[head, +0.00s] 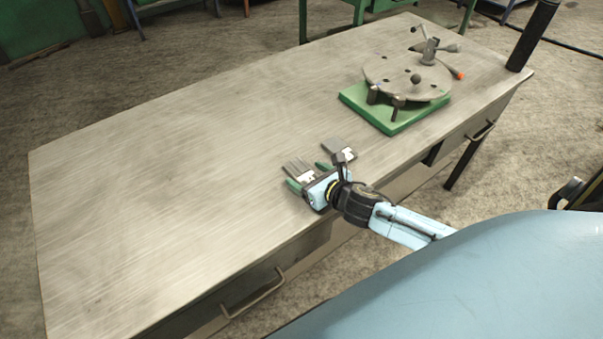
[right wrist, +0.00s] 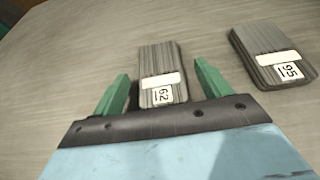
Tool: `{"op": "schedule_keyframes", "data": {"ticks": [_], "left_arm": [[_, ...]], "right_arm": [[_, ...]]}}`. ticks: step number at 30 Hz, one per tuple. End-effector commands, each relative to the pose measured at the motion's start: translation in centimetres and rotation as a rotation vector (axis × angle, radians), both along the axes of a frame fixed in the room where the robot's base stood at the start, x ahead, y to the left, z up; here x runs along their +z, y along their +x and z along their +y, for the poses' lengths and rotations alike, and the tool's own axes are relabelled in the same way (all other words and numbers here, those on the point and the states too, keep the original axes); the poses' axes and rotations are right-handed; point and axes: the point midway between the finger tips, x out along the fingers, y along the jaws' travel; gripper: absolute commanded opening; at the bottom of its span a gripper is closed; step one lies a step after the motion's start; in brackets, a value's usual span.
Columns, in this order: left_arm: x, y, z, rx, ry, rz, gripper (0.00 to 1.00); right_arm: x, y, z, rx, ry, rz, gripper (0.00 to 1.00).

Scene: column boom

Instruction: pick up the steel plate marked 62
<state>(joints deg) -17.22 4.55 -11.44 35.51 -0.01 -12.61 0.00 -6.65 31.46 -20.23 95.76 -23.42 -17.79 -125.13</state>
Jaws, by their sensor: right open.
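The steel plate marked 62 (right wrist: 160,70) lies flat on the table in the right wrist view, a grey ribbed block with a white strip and a number label. In the head view it is the left one of two small plates (head: 297,169). My right gripper (right wrist: 162,90) is open, with its green fingers apart on either side of the near end of plate 62. Nothing is gripped. My left gripper is in neither view.
A second plate, marked 95 (right wrist: 272,55), lies to the right of plate 62. A round fixture (head: 405,78) on a green base (head: 392,125) stands at the table's far right. The table's (head: 150,180) left part is clear. Drawer handles (head: 252,295) stick out in front.

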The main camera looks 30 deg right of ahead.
Motion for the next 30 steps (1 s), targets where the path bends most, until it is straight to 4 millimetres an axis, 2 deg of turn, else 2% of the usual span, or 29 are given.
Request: {"op": "schedule_keyframes", "data": {"ticks": [3, 10, 25, 26, 30], "left_arm": [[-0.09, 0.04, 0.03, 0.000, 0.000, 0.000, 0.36], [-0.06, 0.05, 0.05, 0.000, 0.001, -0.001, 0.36], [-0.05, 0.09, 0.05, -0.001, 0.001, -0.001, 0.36], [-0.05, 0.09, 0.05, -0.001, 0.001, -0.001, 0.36], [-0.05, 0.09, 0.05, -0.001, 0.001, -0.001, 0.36]], "right_arm": [[-0.28, 0.63, 0.12, 0.001, 0.001, 0.000, 0.76], [-0.29, 0.65, 0.11, 0.001, 0.001, 0.001, 0.75], [-0.29, 0.61, 0.09, 0.001, 0.001, 0.001, 0.10], [-0.29, 0.61, 0.09, 0.001, 0.001, 0.001, 0.07], [-0.07, 0.73, 0.11, 0.002, 0.001, -0.004, 0.07]]}}
